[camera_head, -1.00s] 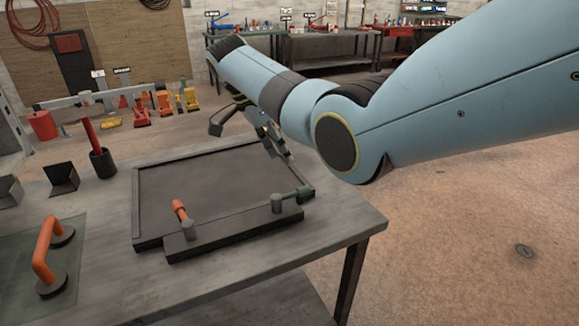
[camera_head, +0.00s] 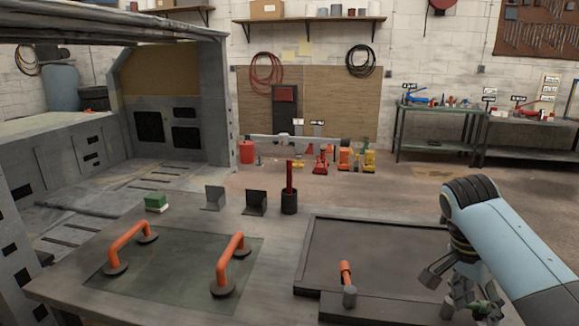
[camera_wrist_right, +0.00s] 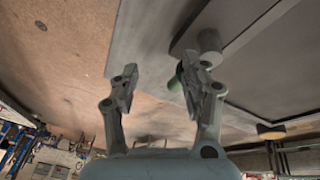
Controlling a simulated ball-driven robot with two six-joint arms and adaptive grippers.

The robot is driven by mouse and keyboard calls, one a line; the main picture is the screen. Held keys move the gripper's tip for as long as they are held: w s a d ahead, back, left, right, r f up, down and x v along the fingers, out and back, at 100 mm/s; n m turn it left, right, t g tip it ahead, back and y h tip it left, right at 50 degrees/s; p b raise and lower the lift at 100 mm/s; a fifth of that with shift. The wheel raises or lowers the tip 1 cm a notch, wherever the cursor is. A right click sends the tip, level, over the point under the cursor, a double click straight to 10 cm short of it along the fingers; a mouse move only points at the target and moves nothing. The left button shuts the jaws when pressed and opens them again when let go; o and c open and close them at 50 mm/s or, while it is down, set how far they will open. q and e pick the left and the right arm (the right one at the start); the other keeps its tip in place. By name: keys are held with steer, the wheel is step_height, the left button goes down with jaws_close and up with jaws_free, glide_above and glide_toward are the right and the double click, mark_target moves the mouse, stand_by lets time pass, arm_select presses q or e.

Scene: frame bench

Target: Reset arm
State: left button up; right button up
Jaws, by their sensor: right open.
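My right arm comes in from the right in the head view. Its gripper (camera_head: 452,290) hangs at the right edge of the dark framed panel (camera_head: 385,248), low in the picture. In the right wrist view the gripper (camera_wrist_right: 162,84) has its two fingers wide apart with nothing between them. An orange-handled clamp (camera_head: 346,274) stands on the panel's front. My left arm and gripper are not in view.
A glass sheet (camera_head: 185,262) with two orange-handled suction lifters (camera_head: 130,245) lies left on the bench (camera_head: 275,290).

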steer(key=s+a+f+n+t+y, duration=0.1)
steer(key=s+a+f+n+t, duration=0.15)
steer(key=s+n, duration=0.8)
steer(key=s+a+r+n+t+y, duration=0.1)
steer(key=s+a+r+n, duration=0.2)
steer(key=s, duration=0.4)
steer(key=s+a+r+n+t+y, duration=0.1)
steer(key=s+a+r+n, duration=0.15)
steer(key=s, duration=0.55)
step_height(320, 180, down, 32)
steer(key=s+d+g+b, duration=0.1)
steer(key=d+b, duration=0.2)
steer(key=b, duration=0.4)
steer(key=s+d+f+g+b, duration=0.1)
steer(key=s+f+b, duration=0.5)
steer(key=s+f, duration=1.3)
step_height(320, 180, down, 4)
steer(key=shift+r+m, duration=0.15)
steer(key=shift+m, duration=0.25)
